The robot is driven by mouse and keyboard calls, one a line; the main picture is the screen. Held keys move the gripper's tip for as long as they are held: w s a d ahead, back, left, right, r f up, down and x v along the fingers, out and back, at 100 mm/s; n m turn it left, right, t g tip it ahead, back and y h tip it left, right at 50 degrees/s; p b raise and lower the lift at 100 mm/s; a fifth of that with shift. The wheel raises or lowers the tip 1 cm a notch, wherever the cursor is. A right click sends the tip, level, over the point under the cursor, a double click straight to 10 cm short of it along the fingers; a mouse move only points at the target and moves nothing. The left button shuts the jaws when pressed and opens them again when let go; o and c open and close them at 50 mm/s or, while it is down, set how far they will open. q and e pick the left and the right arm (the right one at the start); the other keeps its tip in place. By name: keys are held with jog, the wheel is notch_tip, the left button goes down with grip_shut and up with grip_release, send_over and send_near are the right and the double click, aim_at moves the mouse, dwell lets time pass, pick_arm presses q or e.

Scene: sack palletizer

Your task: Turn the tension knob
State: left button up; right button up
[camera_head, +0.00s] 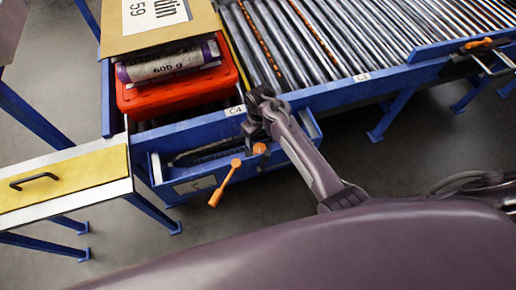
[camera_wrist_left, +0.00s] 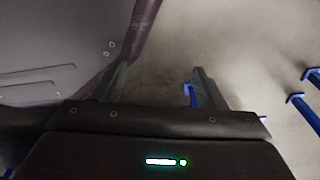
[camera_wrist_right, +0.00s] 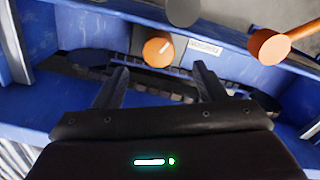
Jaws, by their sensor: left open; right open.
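An orange knob (camera_head: 260,148) sits on the blue conveyor frame's front, below the C4 label. In the right wrist view the knob (camera_wrist_right: 158,50) shows a round face beside a small label plate (camera_wrist_right: 205,47), whose text I cannot read for certain. My right gripper (camera_wrist_right: 160,72) is open and empty. Its fingertips lie either side of the knob's line in that view, with the knob beyond them; contact is not visible. In the head view my right gripper (camera_head: 254,128) hangs just above the knob. My left gripper (camera_wrist_left: 158,72) is open and empty over the floor.
An orange-handled lever (camera_head: 226,184) sticks out left of the knob, and shows close by in the right wrist view (camera_wrist_right: 268,45).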

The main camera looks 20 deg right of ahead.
aim_at(260, 148)
jog(key=shift+w+f+b, duration=0.2)
jog(key=shift+f+b, duration=0.15)
jog(key=shift+f, duration=0.45)
notch_tip(260, 148, down, 7)
jog(key=shift+r+b, duration=0.15)
jog(key=shift+b, duration=0.75)
pick_arm(q)
jog(key=w, duration=0.3)
jog(key=w+d, duration=0.1)
jog(key=w, duration=0.1)
jog(key=shift+w+r, duration=0.2)
jog(key=shift+r, duration=0.15)
pick_arm(e)
jog(key=shift+f, duration=0.35)
jog(key=shift+c, duration=0.5)
